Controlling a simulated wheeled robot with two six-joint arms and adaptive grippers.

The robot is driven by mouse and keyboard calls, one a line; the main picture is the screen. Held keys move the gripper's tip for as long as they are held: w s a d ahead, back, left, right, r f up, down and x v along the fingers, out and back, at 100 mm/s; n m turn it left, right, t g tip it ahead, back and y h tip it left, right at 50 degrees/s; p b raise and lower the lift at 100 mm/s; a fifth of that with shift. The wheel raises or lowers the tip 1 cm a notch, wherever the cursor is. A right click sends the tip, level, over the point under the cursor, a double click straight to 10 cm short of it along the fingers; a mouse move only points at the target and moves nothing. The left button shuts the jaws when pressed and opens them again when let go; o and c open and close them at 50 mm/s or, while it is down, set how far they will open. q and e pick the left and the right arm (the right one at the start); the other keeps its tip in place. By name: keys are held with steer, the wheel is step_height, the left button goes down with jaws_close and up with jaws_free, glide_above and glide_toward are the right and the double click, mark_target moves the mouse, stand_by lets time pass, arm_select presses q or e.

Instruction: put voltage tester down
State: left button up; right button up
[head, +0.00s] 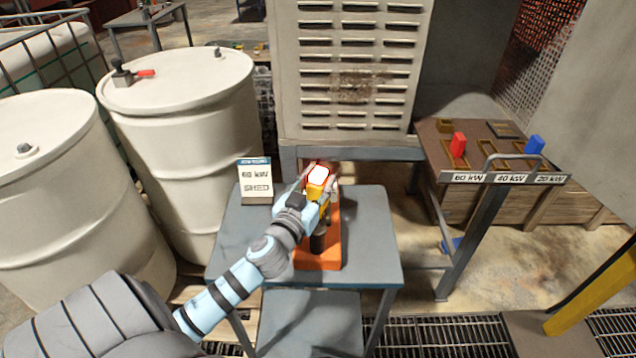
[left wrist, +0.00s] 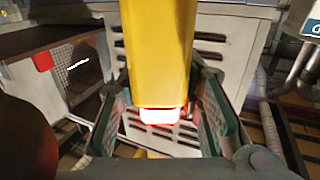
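The voltage tester (head: 320,182) is yellow with a pale, red-rimmed end, in the middle of the head view above an orange base (head: 330,259) on a grey cart. My left gripper (head: 312,194) is at the tester, with the fingers partly hidden. In the left wrist view the yellow tester body (left wrist: 157,55) runs between the two fingers of my left gripper (left wrist: 160,115), which lie against its sides. Its white, red-edged end shows between them. My right gripper is not in view.
The cart top (head: 372,235) is bare to the right of the base. A small sign (head: 255,180) stands at its back left. White drums (head: 185,120) stand left, a louvred cabinet (head: 350,110) behind. A side table (head: 440,150) with red and blue blocks is at right.

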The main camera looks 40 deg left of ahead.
arm_select(q)
steer(key=o, duration=0.5)
steer(key=shift+c, duration=0.2)
steer(key=b+v, duration=0.2)
steer(key=v, duration=1)
steer(key=shift+d, duration=0.1)
